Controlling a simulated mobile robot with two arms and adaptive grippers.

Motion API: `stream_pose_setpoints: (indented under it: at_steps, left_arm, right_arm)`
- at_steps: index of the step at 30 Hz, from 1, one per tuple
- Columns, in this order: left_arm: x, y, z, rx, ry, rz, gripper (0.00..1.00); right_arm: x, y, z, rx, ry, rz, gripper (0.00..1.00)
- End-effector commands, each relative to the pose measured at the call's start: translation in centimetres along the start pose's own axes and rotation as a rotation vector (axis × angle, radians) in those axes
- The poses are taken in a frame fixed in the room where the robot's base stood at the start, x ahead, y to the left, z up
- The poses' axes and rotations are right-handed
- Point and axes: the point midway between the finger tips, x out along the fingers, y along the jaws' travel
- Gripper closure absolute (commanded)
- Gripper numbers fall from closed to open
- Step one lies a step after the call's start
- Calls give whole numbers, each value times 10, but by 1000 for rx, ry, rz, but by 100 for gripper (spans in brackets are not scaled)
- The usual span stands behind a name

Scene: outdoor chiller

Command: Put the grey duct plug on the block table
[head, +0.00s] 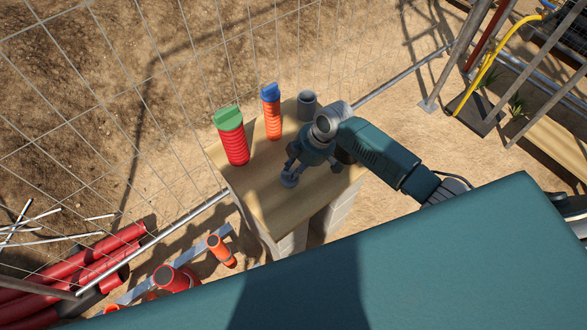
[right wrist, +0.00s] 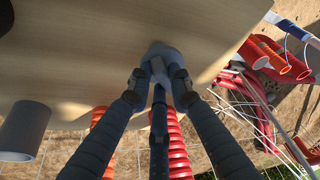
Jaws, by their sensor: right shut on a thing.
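The grey duct plug (head: 289,181) is a small grey piece at the tips of my right gripper (head: 296,166), low over the block table's top. My right gripper is shut on it. I cannot tell whether the plug touches the wood. The block table (head: 270,205) has a pale wooden top on grey blocks. My left gripper is not in view.
On the table's far side stand a red ribbed duct with green cap (head: 232,137), an orange duct with blue cap (head: 271,112) and a grey pipe piece (head: 307,105). A wire fence (head: 180,120) runs behind. Red pipes (head: 85,262) lie at lower left. The table's front left is bare.

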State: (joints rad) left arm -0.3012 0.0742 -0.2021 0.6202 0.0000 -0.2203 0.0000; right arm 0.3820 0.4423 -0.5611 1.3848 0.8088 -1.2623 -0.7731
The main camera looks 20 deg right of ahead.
Motion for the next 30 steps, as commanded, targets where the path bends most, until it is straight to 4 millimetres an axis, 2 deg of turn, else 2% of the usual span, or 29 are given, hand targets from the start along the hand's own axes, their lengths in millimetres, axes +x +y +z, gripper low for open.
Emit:
stream_pose_setpoints:
  at_steps: [11, 12, 14, 23, 26, 30]
  left_arm:
    - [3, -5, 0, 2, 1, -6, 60]
    - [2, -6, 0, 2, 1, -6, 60]
    - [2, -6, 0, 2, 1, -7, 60]
    - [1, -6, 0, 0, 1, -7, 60]
    - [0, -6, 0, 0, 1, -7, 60]
    - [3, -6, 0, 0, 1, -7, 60]
  right_arm:
    - [5, 0, 1, 0, 1, 1, 100]
    - [4, 0, 1, 0, 1, 1, 75]
    - [4, 0, 1, 0, 1, 0, 63]
    - [3, 0, 1, 0, 1, 0, 62]
    - [-2, 0, 0, -1, 0, 1, 62]
    - [-23, 2, 0, -2, 2, 4, 62]
